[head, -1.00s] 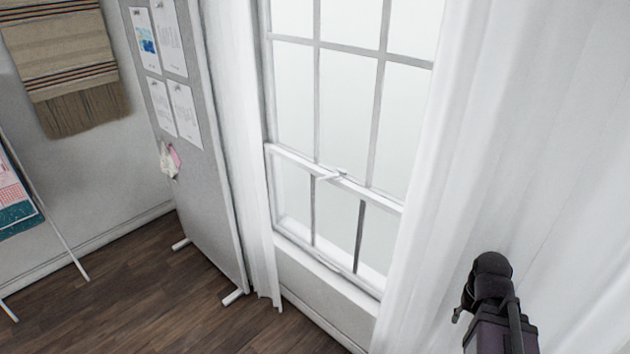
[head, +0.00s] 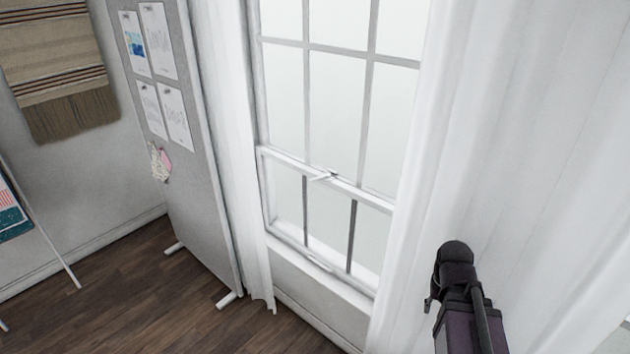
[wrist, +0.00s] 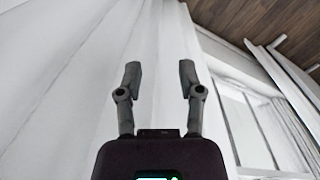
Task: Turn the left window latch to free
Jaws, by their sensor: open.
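The window latch (head: 322,177) is a small white lever on the window's middle rail. It sticks out from the rail in the head view. The window (head: 330,110) is white-framed with several panes. My gripper (wrist: 158,75) is open and empty in the wrist view, its two dark fingers spread in front of the white curtain. In the head view my arm is at the lower right, to the right of the window and well apart from the latch. In the wrist view the window shows at the right edge, and I cannot make out the latch there.
White curtains hang on both sides, the right one (head: 480,130) wide and close to my arm. A grey pin board (head: 203,190) with papers stands left of the window on white feet.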

